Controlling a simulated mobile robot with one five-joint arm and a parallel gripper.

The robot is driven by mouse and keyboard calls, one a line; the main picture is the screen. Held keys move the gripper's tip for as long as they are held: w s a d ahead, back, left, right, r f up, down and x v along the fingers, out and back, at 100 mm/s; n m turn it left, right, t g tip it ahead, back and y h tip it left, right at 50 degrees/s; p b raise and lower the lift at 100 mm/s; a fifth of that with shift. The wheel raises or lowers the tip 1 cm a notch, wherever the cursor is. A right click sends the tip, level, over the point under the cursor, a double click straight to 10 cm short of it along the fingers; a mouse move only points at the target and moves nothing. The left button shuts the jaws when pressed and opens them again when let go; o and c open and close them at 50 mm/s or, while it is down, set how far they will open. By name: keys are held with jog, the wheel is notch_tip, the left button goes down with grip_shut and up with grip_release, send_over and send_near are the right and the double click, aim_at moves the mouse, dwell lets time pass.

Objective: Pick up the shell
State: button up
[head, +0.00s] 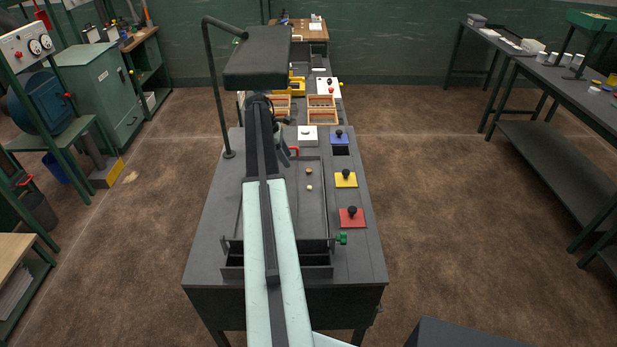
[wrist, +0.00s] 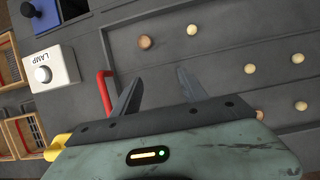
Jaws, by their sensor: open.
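Several small round pieces lie on the grey tray (head: 312,205) on the bench. One is brown (head: 309,170) and looks like the shell, though I cannot be sure; it also shows in the wrist view (wrist: 145,42). In the head view my arm hides part of the tray and most of the gripper.
A red handle (wrist: 104,92) is close beside the left finger. A white LAMP box (head: 307,135) and blue (head: 340,136), yellow (head: 346,180) and red (head: 351,218) knobbed plates line the bench's right side. Wooden boxes (head: 322,108) stand behind. A dark overhead block (head: 257,60) hangs from a post.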

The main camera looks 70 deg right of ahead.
send_near(309, 170)
jog(key=b+x, duration=0.2)
jog(key=x, duration=0.1)
jog(key=shift+s+b, duration=0.2)
jog(key=shift+b, duration=0.2)
jog(key=b+x, duration=0.5)
jog(key=shift+w+d+f, duration=0.1)
jog(key=shift+w+f, duration=0.15)
jog(key=shift+r, duration=0.2)
grip_shut()
